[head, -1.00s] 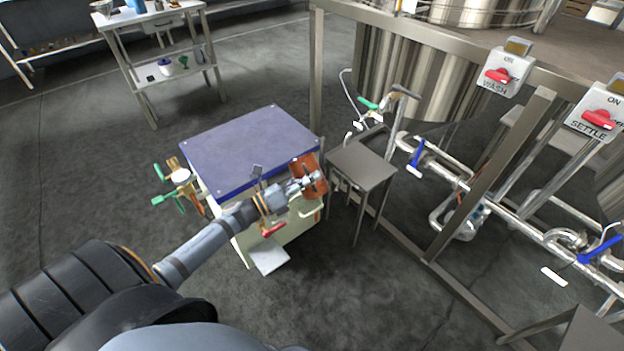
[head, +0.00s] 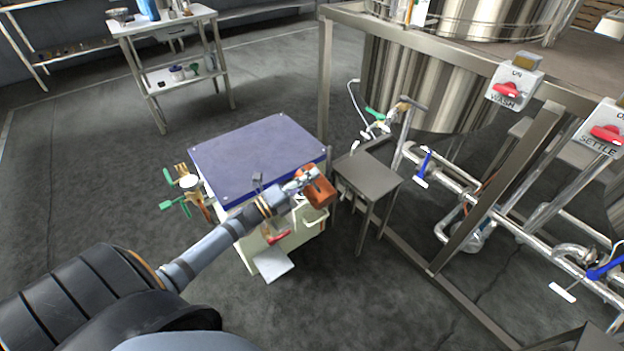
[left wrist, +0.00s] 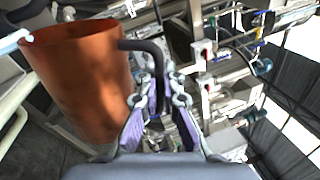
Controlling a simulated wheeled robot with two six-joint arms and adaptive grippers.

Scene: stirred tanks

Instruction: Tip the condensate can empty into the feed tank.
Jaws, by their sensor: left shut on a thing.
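The condensate can is a copper-coloured can (head: 318,190) with a dark handle, held at the front right corner of the blue-topped tank. In the left wrist view the can (left wrist: 85,80) fills the left side, and its handle runs between my fingers. My left gripper (head: 300,182) is shut on that handle, and it also shows in the left wrist view (left wrist: 162,100). The can's contents are hidden. The blue-lidded, cream-sided box (head: 258,155) is beside the can; I cannot tell whether it is the feed tank. My right gripper is not in view.
A small steel stand (head: 368,176) is just right of the can. A steel frame with a large tank (head: 425,85), pipes and WASH (head: 510,90) and SETTLE (head: 603,130) switches stands at the right. A white table (head: 165,25) is at the back left. Floor is open at left.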

